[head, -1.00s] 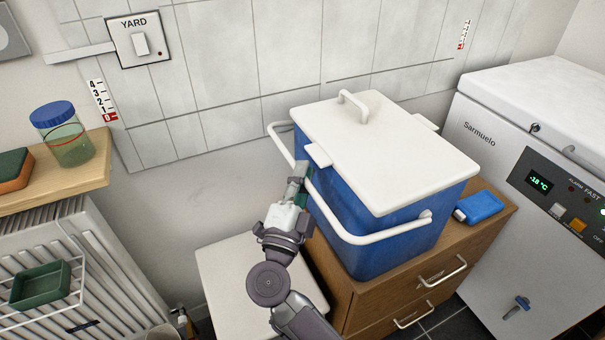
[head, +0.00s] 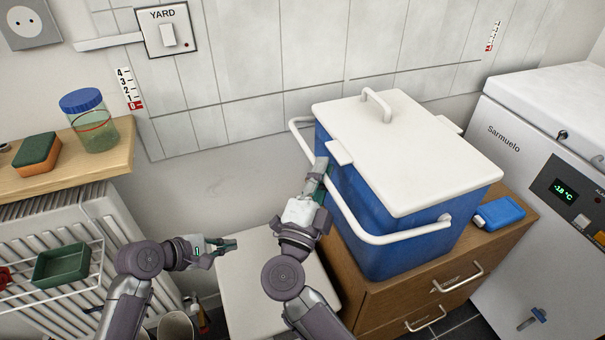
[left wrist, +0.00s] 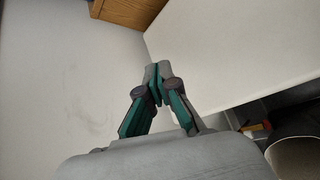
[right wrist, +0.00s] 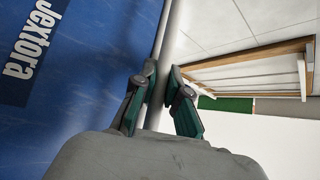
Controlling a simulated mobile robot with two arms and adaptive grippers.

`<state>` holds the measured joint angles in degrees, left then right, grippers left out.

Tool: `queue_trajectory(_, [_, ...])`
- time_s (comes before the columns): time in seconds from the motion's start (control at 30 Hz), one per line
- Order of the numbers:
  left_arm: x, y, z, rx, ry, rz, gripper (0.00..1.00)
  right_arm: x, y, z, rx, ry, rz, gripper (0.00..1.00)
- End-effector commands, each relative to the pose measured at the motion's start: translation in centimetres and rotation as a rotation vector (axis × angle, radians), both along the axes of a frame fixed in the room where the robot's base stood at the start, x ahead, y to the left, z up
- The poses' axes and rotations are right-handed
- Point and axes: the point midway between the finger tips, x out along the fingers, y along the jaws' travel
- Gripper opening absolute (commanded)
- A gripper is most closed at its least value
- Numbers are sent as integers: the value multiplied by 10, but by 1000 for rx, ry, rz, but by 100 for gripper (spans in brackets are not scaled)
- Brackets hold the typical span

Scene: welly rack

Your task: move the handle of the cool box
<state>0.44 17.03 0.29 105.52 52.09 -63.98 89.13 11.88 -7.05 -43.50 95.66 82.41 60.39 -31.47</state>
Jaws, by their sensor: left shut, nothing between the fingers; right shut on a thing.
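The blue cool box (head: 375,225) with a white lid (head: 410,150) stands on the wooden drawer cabinet. Its white bail handle (head: 375,236) hangs forward around the box's near left side. My right gripper (head: 319,172) is at the handle's left stretch, shut on it. In the right wrist view the white handle bar (right wrist: 157,110) runs between the fingertips, beside the blue wall (right wrist: 75,60). My left gripper (head: 230,245) is shut and empty, left of the box, over the white low surface. In the left wrist view its fingertips (left wrist: 157,75) meet with nothing between them.
The wooden cabinet (head: 400,297) carries a blue block (head: 499,212) right of the box. A white freezer (head: 530,170) stands at the right. A shelf (head: 115,150) with a jar (head: 92,125) is at the left, above a radiator (head: 110,220). A white surface (head: 250,270) lies below my grippers.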

Motion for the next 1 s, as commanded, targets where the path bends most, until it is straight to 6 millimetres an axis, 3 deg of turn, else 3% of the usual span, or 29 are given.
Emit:
queue_trajectory(0.03, [9,-12,33,-115,32,20,0,0,2,1,-1,-1,5,0])
queue_trajectory(0.2, [11,-46,119,-443,214,34,0,0,2,1,-1,-1,5,0])
queue_trajectory(0.3, [5,-58,155,-559,312,20,0,0,2,0,-1,-1,5,0])
queue_trajectory(0.4, [-1,-65,178,-628,382,6,0,0,2,0,-1,-1,5,0])
queue_trajectory(0.53, [-5,-72,191,-666,432,-4,0,0,2,0,-1,-1,5,0])
queue_trajectory(0.67, [-2,-83,189,-675,443,-6,0,0,2,1,-1,-1,5,0])
queue_trajectory(1.0, [24,-145,167,-674,442,-5,0,0,2,1,-1,-1,5,0])
